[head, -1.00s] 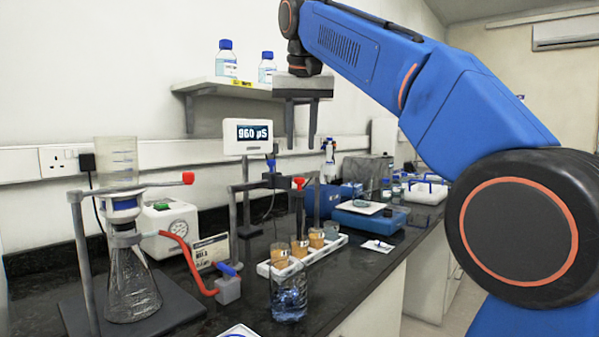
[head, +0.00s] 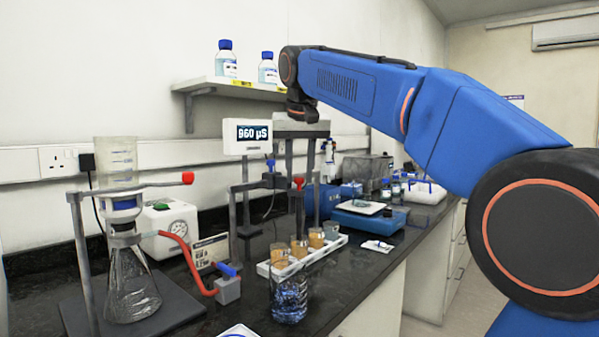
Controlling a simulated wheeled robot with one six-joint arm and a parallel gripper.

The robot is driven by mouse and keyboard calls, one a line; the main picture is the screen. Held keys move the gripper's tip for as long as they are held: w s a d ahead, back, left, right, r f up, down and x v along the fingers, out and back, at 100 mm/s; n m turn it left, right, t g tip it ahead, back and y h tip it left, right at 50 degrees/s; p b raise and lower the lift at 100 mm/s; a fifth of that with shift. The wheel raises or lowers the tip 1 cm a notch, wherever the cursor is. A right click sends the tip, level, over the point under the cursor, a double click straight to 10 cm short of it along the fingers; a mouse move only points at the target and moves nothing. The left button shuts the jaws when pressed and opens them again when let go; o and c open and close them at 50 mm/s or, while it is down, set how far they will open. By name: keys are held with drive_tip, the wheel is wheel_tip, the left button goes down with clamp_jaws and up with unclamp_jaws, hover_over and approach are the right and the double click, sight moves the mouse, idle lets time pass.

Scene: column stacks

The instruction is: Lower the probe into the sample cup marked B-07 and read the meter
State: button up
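The meter (head: 247,136) stands on a post at the back and reads 960 µS. The sample cups sit in a white rack (head: 325,254); tan-filled ones (head: 299,248) stand at the front and a greyer one (head: 331,230) at the far end. No B-07 mark is legible. A clamp arm (head: 250,185) reaches over the rack to a red knob (head: 298,182). A thin dark rod below the knob seems to be the probe; its tip is not clear. My gripper (head: 300,170) points down above the red knob, its fingers apart with nothing visible gripped.
A glass beaker of bluish contents (head: 289,295) stands in front of the rack. A filter flask (head: 131,285) with a red hose is at left. A blue balance (head: 368,217) stands behind the rack. A shelf with bottles (head: 227,62) hangs above, left of my arm.

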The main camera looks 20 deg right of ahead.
clamp_jaws()
drive_tip(key=shift+r, duration=3.2)
drive_tip(key=shift+o, duration=0.2)
unclamp_jaws()
drive_tip(key=shift+r, duration=0.1)
drive_tip(key=v, duration=0.7)
drive_tip(key=shift+s, duration=0.2)
